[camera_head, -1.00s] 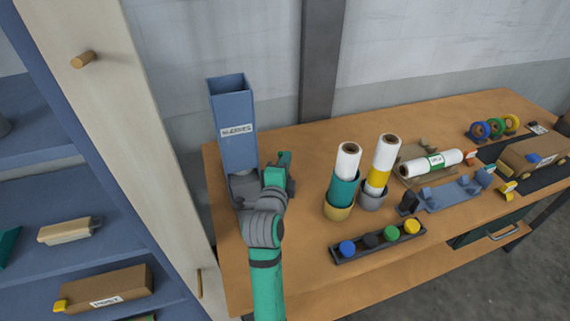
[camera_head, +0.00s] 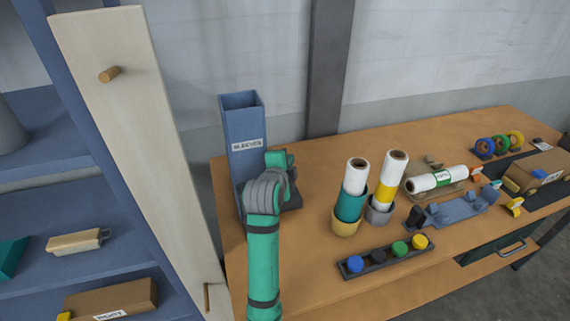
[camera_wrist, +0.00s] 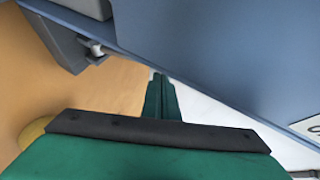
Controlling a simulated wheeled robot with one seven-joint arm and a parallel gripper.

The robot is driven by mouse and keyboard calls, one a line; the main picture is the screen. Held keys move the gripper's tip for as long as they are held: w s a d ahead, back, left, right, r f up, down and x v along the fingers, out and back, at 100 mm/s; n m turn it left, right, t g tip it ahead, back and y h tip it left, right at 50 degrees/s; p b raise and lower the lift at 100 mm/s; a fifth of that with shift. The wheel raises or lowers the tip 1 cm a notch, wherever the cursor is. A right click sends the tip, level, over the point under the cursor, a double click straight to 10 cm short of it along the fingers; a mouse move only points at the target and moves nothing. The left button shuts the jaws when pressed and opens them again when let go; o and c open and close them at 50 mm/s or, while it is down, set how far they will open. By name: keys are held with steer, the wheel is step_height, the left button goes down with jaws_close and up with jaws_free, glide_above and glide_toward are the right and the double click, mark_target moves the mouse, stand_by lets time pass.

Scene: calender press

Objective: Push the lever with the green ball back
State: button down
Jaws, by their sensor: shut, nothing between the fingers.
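I cannot make out a lever with a green ball in either view. My gripper shows in the wrist view (camera_wrist: 160,95) as narrow dark green fingers, shut and empty. It is close beside a large blue surface that fills the right, which appears to be the blue sleeve dispenser (camera_head: 245,125). In the head view my arm covers the dispenser's lower front, and the fingertips are hidden. In the wrist view a grey bracket with a metal pin (camera_wrist: 95,47) stands at the upper left, apart from the fingers.
A black tray (camera_head: 345,270) holds blue, black, green and yellow round pieces. Two upright rolls (camera_head: 355,175) (camera_head: 392,175) stand in cups right of my arm. A blue cradle (camera_head: 460,212) lies further right.

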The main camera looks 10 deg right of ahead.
steer(key=shift+w, duration=0.1)
stand_by(0.4)
steer(key=shift+r, duration=0.15)
steer(key=shift+r, duration=0.7)
steer(key=shift+d, duration=0.15)
